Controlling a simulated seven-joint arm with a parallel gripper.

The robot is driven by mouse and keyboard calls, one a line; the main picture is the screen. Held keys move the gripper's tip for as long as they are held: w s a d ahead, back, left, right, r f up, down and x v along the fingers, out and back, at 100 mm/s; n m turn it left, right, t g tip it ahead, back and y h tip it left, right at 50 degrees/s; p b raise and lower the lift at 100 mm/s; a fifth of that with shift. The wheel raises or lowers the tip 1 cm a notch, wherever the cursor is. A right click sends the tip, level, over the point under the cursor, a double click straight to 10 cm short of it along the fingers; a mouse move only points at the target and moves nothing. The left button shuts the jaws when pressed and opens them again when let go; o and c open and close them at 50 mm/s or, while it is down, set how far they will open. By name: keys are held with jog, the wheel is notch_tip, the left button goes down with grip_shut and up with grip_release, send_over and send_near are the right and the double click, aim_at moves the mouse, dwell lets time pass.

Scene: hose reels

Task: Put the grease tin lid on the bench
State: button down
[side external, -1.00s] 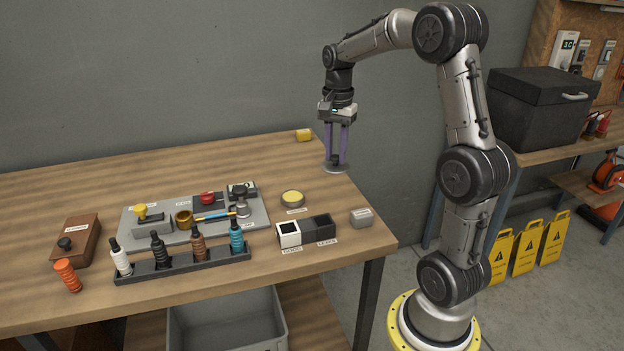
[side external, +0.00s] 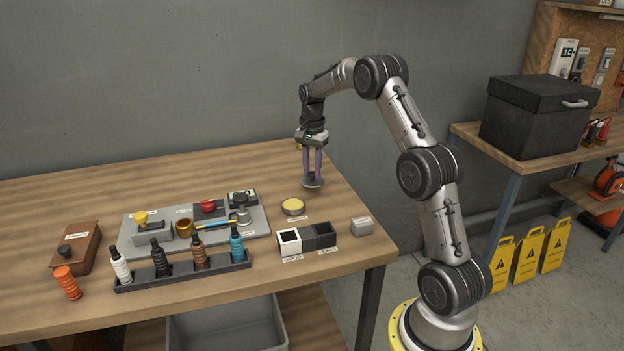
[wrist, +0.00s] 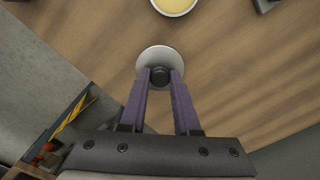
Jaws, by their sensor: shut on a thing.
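The grease tin lid (wrist: 160,55) is a pale grey disc with a dark knob; it also shows in the side external view (side external: 312,184). My gripper (wrist: 161,76) points down with its two purple fingers shut on the lid's knob. The lid is level, over the right part of the wooden bench (side external: 340,205); I cannot tell whether it touches the top. The grease tin (side external: 293,207) stands uncovered on the bench, with yellow grease inside. In the side external view it is just in front and left of the lid; in the wrist view it (wrist: 175,4) is cut by the top edge.
A black and white divided box (side external: 306,238) and a small grey block (side external: 362,227) stand near the front right corner. A grey tray of tools (side external: 198,226) and a bottle rack (side external: 182,271) are to the left. The bench's back left area is clear.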

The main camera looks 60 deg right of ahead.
aim_at(312, 172)
jog(key=shift+f, duration=1.65)
jog(key=shift+f, duration=0.1)
jog(key=c, duration=0.6)
grip_release()
jog(key=shift+c, duration=0.2)
